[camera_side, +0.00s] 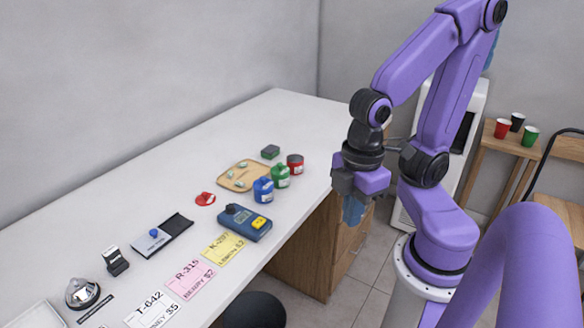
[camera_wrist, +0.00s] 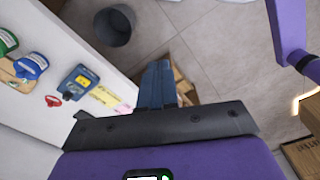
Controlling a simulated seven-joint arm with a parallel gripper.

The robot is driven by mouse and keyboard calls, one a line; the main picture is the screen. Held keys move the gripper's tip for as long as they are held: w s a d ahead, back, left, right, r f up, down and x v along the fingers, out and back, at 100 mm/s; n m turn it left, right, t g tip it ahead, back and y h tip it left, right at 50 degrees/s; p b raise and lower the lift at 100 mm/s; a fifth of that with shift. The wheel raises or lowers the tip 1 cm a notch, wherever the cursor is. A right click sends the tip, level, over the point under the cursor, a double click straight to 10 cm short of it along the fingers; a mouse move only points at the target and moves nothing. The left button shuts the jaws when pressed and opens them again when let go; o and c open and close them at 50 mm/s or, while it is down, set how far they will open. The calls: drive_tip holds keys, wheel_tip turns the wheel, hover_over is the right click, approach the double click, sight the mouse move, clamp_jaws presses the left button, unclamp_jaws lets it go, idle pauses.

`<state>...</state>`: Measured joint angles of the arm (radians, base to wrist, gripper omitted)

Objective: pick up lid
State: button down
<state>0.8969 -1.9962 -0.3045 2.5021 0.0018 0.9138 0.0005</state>
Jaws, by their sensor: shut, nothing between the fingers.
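A small red item that looks like the lid (camera_side: 205,198) lies flat on the white counter, left of the blue bottle. It also shows in the wrist view (camera_wrist: 53,101), small, at the left. A red jar (camera_side: 295,164) with a dark top stands at the counter's right edge, beside the green bottle (camera_side: 280,177) and the blue bottle (camera_side: 263,190). My gripper (camera_side: 353,210) hangs pointing down beyond the counter's right edge, well apart from the lid. Its blue fingers (camera_wrist: 157,85) are together with nothing between them.
A wooden tray (camera_side: 222,181) with small pieces lies behind the lid. A blue device (camera_side: 245,222) lies in front of the bottles, near the edge. Price cards (camera_side: 190,277), a black-and-grey pad (camera_side: 162,236) and a bell (camera_side: 82,293) lie nearer the front left. Bare counter surrounds the lid.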

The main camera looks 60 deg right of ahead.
idle(0.4)
drive_tip(key=shift+c, duration=1.5)
unclamp_jaws()
drive_tip(key=w+a+r+n+t+h, duration=0.1)
drive_tip(key=w+a+n, duration=0.25)
drive_tip(key=w, duration=0.75)
drive_tip(key=w+a+r+n, duration=0.15)
drive_tip(key=w+a, duration=0.25)
drive_tip(key=w, duration=0.6)
drive_tip(key=n+h, duration=0.2)
drive_tip(key=n, duration=0.5)
hover_over(204, 194)
drive_tip(key=a, duration=0.2)
drive_tip(key=f, duration=1.5)
drive_tip(key=shift+s+d+f, duration=0.1)
drive_tip(key=shift+s+f, duration=0.15)
drive_tip(key=shift+s, duration=0.15)
drive_tip(key=shift+t, duration=0.3)
drive_tip(key=shift+d+x, duration=0.1)
drive_tip(key=shift+x, duration=1.15)
drive_tip(key=shift+d+x, duration=0.15)
drive_tip(key=shift+x, duration=1.15)
